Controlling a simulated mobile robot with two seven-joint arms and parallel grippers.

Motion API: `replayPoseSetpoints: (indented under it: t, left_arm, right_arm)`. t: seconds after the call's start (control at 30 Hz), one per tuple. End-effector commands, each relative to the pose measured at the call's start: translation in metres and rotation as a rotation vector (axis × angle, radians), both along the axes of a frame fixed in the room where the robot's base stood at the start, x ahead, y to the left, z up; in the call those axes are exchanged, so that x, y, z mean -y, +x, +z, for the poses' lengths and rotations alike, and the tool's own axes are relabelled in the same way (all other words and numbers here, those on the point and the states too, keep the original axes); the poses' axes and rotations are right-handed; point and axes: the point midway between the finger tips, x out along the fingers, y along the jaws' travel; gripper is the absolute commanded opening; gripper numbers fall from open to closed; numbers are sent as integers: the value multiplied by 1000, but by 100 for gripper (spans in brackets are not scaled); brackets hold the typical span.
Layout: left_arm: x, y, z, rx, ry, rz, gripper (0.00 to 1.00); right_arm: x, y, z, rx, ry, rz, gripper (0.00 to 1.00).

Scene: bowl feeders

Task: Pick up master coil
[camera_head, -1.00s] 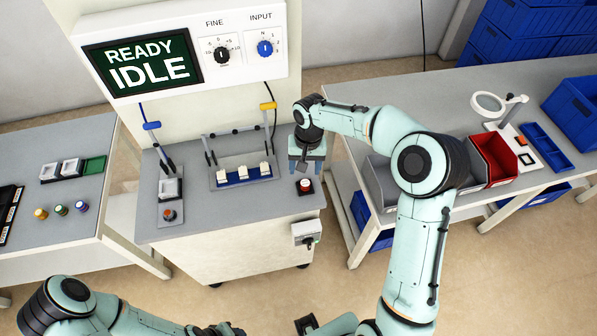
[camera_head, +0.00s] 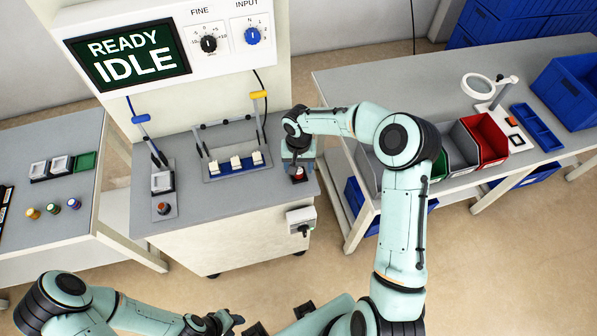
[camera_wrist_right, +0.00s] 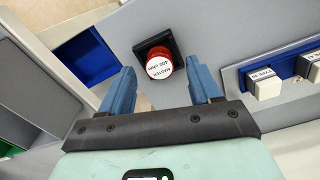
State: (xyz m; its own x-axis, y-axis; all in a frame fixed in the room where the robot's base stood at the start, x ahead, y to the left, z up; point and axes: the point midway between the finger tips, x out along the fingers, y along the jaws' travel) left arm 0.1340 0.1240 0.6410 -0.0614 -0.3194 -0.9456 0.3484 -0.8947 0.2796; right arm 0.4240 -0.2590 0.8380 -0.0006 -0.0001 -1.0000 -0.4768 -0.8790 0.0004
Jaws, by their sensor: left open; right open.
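The master coil (camera_wrist_right: 159,64) is a short red cylinder with a white labelled top. It stands upright in a square black holder, and it also shows at the front right of the machine's deck in the head view (camera_head: 298,175). My left gripper (camera_head: 236,320) is low at the bottom edge, small and partly cut off.
White coils in a blue rack (camera_head: 238,164) stand left of the master coil. A fixture with a white block (camera_head: 162,182) is further left. The screen (camera_head: 131,53) reads READY IDLE. Grey and red bins (camera_head: 487,140) stand on the right table.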

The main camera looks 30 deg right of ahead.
Motion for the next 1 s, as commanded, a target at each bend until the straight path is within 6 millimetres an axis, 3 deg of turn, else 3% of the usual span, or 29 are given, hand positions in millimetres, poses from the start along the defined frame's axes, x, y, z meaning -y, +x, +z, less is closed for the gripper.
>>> replayPoseSetpoints:
  t: [0.13, 0.37, 0.53, 0.57, 1.0]
  left_arm:
    - [0, 1, 1, 1, 0, 0, 43]
    - [0, 0, 0, 1, 0, 0, 43]
    - [0, 0, 0, 1, 0, 0, 43]
    - [0, 0, 0, 1, 0, 0, 43]
    - [0, 0, 1, 1, 0, 0, 43]
  right_arm:
    - [0, 0, -13, 1, 2, 1, 63]
    - [0, 0, -13, 1, 0, 0, 60]
    - [0, 0, -13, 1, 0, 0, 4]
    - [0, 0, -13, 1, 0, 0, 2]
    - [0, 1, -2, 4, -1, -1, 2]
